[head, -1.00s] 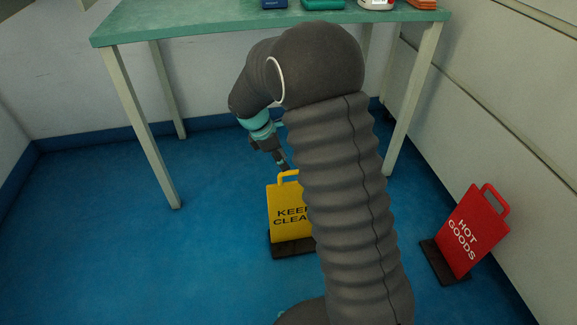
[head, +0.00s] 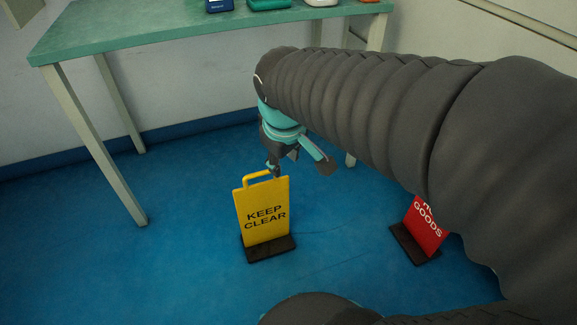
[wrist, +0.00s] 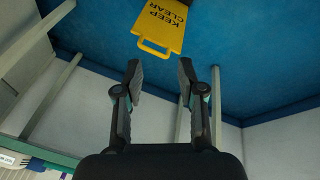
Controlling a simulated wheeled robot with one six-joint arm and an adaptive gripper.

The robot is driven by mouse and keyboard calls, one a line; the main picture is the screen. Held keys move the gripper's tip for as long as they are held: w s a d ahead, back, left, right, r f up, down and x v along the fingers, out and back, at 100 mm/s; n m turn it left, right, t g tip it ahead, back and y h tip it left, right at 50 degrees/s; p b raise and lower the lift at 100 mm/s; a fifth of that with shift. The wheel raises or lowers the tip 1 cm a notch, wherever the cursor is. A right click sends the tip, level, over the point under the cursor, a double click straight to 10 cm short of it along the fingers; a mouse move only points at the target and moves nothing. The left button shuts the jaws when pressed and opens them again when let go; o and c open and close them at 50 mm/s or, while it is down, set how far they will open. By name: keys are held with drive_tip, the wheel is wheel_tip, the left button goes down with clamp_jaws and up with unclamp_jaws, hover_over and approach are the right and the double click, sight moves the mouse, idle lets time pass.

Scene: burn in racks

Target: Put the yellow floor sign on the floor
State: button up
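The yellow floor sign (head: 264,208), marked KEEP CLEAR, stands upright on the blue floor on its dark base (head: 270,248). Its loop handle is at the top. In the wrist view the sign (wrist: 162,22) is at the top of the picture, with its handle toward me. My gripper (head: 300,168) is just above and behind the handle in the head view. In the wrist view my gripper (wrist: 160,72) is open with nothing between its fingers. The handle lies beyond the fingertips, apart from them.
A red HOT GOODS sign (head: 428,232) stands to the right, partly hidden by my arm. The floor left of the yellow sign is clear.

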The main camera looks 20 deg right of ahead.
drive_tip(key=s+m+t+y, duration=0.1)
drive_tip(key=s+m+t, duration=0.1)
drive_tip(key=s+m, duration=0.3)
drive_tip(key=s, duration=0.4)
drive_tip(key=shift+s+r, duration=0.2)
drive_tip(key=shift+r, duration=0.05)
drive_tip(key=shift+d, duration=0.1)
